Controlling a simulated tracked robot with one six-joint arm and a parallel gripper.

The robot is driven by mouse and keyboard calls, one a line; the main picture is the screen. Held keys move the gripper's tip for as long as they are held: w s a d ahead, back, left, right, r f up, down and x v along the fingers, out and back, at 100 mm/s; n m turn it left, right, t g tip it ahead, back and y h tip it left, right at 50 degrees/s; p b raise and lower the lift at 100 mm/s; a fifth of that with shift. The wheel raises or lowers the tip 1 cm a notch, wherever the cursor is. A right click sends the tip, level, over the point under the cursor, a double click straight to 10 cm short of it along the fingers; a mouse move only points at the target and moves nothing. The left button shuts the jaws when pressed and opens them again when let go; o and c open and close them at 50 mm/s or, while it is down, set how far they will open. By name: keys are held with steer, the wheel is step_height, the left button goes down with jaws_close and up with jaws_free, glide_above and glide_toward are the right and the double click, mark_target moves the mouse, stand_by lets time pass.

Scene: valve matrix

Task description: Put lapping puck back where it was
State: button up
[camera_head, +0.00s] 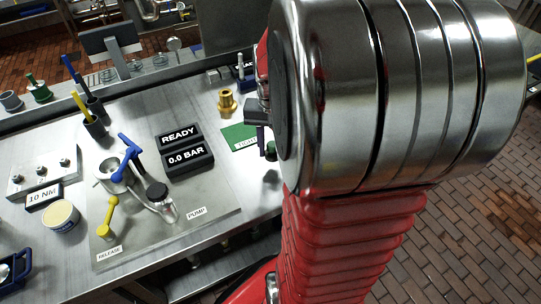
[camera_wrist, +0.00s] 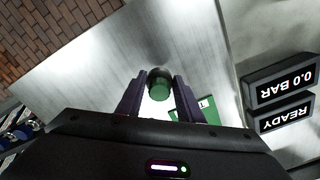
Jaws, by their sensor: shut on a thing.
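The lapping puck, a short green and dark cylinder (camera_wrist: 160,87), is between the two fingers of my gripper (camera_wrist: 160,82) in the wrist view. My gripper is shut on it. In the head view my red arm covers most of the gripper, and a small dark green part of the puck (camera_head: 270,151) shows beside it. A green mat with a white label (camera_head: 238,136) lies on the steel bench left of the gripper. In the wrist view part of this mat (camera_wrist: 207,107) shows behind the right finger. I cannot tell the puck's height above the bench.
A brass fitting (camera_head: 227,101) stands just behind the mat. Two black display blocks (camera_head: 188,158) read READY and 0.0 BAR. A plate with a blue-handled valve (camera_head: 130,153), yellow release lever (camera_head: 108,216) and pump lies left. A cream tub (camera_head: 62,216) stands farther left.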

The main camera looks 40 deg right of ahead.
mark_target(272, 157)
steer(key=shift+f, duration=1.85)
steer(key=o, duration=1.1)
step_height(272, 157, up, 12)
steer(key=shift+r, duration=0.1)
